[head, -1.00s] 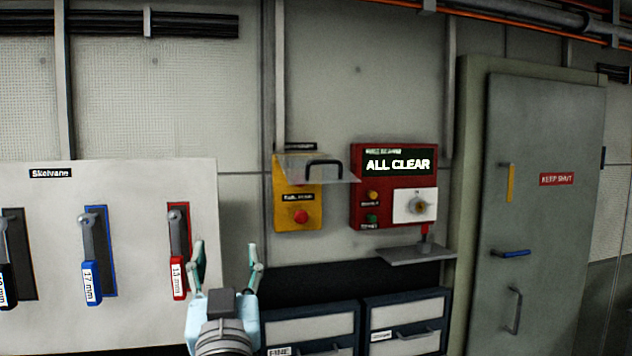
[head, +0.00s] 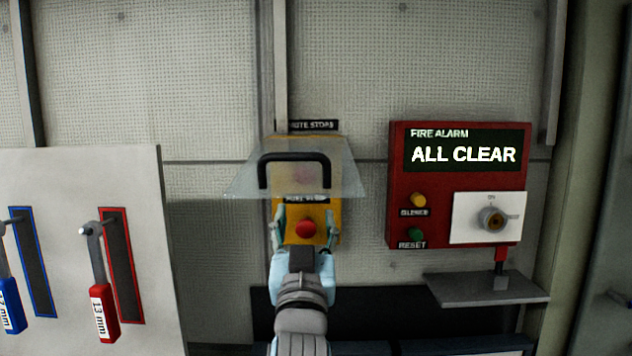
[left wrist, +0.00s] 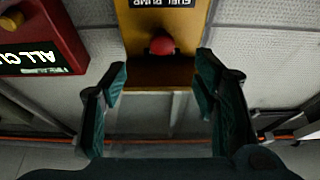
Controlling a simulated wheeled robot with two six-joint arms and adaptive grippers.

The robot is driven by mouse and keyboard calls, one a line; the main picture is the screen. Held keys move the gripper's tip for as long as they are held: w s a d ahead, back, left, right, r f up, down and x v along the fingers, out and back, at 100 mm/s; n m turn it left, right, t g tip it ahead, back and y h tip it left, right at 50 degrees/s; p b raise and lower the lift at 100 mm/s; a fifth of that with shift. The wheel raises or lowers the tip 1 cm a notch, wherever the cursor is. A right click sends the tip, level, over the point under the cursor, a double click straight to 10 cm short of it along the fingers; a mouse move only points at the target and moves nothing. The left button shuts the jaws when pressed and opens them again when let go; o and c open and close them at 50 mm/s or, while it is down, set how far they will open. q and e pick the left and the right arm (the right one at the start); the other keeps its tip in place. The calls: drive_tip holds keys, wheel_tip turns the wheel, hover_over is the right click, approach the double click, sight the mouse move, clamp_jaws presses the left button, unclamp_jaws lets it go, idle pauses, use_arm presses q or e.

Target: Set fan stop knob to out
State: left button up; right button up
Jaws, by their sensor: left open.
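A yellow stop box (head: 336,208) hangs on the wall under a label ending in "MOTE STOPS". A clear cover (head: 335,182) with a black handle (head: 293,157) juts out across its upper part. A faint reddish shape (head: 303,176) shows through the cover; its label is unreadable, so I cannot confirm it is the fan stop knob. Below the cover is a red knob (head: 306,230), under a label reading "FUEL PUMP" in the left wrist view, where this knob (left wrist: 162,45) shows too. My left gripper (head: 305,218) is open and empty, its fingers either side of that lower knob's line.
A red fire alarm panel (head: 400,183) reading "ALL CLEAR" is to the right, above a small grey shelf (head: 480,290). A white board (head: 75,170) with blue and red handled tools is at left. Bare wall separates them from the box.

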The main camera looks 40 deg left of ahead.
use_arm(q)
drive_tip(key=p+x, duration=0.2)
drive_tip(key=x, duration=0.9)
drive_tip(key=shift+w+r, duration=0.15)
drive_tip(key=shift+r, duration=0.05)
drive_tip(key=shift+a, duration=0.1)
drive_tip(key=shift+s+r, duration=0.2)
drive_tip(key=shift+s, duration=0.4)
drive_tip(key=shift+c, duration=1.3)
drive_tip(key=c, duration=0.3)
clamp_jaws()
use_arm(e)
drive_tip(key=shift+s+r, duration=0.4)
drive_tip(key=shift+r, duration=0.2)
drive_tip(key=shift+s+r, duration=0.35)
drive_tip(key=shift+r, duration=0.25)
